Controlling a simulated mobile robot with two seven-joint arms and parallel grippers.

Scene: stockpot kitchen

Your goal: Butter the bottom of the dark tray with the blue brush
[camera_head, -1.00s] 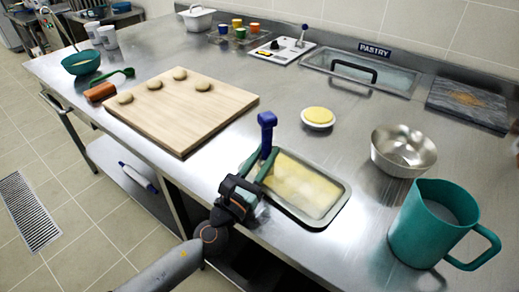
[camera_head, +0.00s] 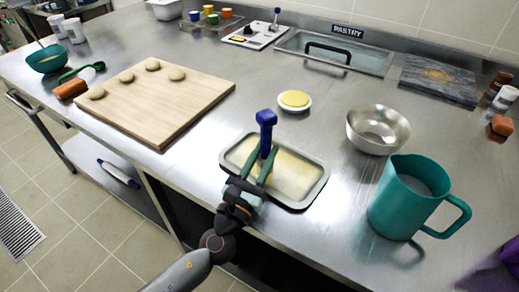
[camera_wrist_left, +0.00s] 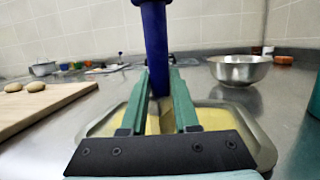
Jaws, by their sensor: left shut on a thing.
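The dark tray (camera_head: 322,181) lies on the steel counter near its front edge. Its bottom shows a yellow coating over much of its surface, paler in places. My left gripper (camera_head: 258,172) is over the tray's left part, shut on the blue brush (camera_head: 266,133), which stands about upright. In the left wrist view the brush (camera_wrist_left: 154,45) rises between the two green fingers, with the tray (camera_wrist_left: 262,148) beyond and below. The brush's lower end is hidden by the fingers, so contact with the tray cannot be told. A white dish (camera_head: 295,108) holds yellow butter (camera_head: 295,98). My right gripper is not seen.
A teal jug (camera_head: 395,205) and a steel bowl (camera_head: 378,130) stand right of the tray. A wooden board (camera_head: 195,100) with several dough pieces lies to the left. Bare counter lies between board and tray.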

